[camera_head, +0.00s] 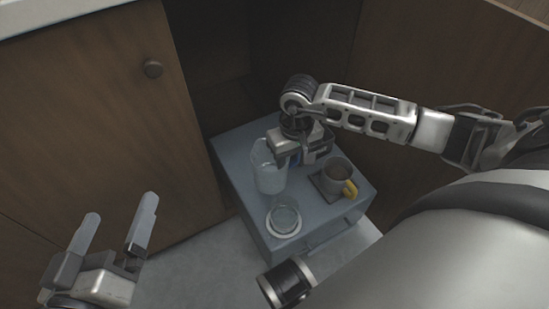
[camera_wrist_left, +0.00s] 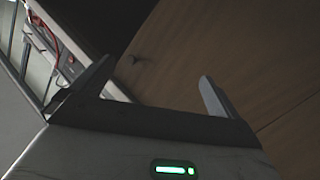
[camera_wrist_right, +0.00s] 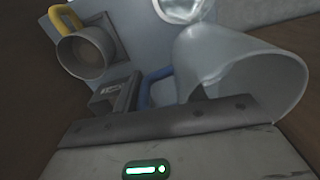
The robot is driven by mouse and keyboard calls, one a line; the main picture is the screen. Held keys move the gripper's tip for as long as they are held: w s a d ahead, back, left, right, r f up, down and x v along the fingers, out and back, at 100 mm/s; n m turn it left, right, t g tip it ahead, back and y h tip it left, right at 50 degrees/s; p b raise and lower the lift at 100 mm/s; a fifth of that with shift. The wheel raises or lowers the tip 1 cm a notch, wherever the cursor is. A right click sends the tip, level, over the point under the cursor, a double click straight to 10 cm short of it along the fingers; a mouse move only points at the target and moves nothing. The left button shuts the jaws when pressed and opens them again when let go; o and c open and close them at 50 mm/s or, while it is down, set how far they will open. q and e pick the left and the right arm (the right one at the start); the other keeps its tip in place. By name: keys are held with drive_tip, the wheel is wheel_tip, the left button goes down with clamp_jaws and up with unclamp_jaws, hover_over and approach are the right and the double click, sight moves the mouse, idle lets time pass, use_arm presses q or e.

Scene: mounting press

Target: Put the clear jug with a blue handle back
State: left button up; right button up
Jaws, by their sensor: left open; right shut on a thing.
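The clear jug (camera_head: 270,172) stands on a grey-blue cabinet top (camera_head: 238,150). In the right wrist view the jug (camera_wrist_right: 245,72) shows its wide body on the right, with its blue handle (camera_wrist_right: 154,88) at my gripper. My right gripper (camera_head: 289,160) is shut on the jug's handle, at the jug's right side in the head view; its fingers partly hide the handle. I cannot tell whether the jug's base touches the top. My left gripper (camera_head: 118,225) is open and empty at the lower left, away from the cabinet, before a wooden door.
A grey mug with a yellow handle (camera_head: 338,174) sits on a dark square coaster right of the jug. A glass on a white saucer (camera_head: 284,218) stands near the front edge. A wooden door with a round knob (camera_head: 152,69) is at left.

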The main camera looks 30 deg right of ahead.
drive_tip(key=w+f+b, duration=0.1)
drive_tip(key=w+f, duration=0.1)
drive_tip(key=w+d+f+b, duration=0.1)
drive_tip(key=w+f, duration=0.1)
drive_tip(key=w, duration=0.1)
drive_tip(key=w+f+b, duration=0.2)
drive_tip(key=f, duration=0.1)
drive_tip(key=shift+w+d, duration=0.15)
drive_tip(key=shift+w, duration=0.25)
wheel_tip(320, 180, down, 2)
drive_tip(key=shift+w+f+b, duration=0.15)
drive_tip(key=shift+f+b, duration=0.1)
drive_tip(key=shift+b, duration=0.45)
use_arm(q)
wheel_tip(320, 180, up, 9)
drive_tip(key=w+m+t+h, duration=0.2)
drive_tip(key=m+t+h, duration=0.2)
drive_tip(key=m+t, duration=0.1)
drive_tip(key=shift+a+f+m, duration=0.2)
drive_tip(key=shift+a+m, duration=0.15)
drive_tip(key=shift+m, duration=0.25)
use_arm(e)
drive_tip(key=shift+f, duration=0.45)
use_arm(q)
drive_tip(key=shift+h, duration=0.3)
use_arm(e)
drive_tip(key=shift+f, duration=0.1)
drive_tip(key=o, duration=1.2)
use_arm(q)
drive_tip(key=shift+r+m, duration=0.3)
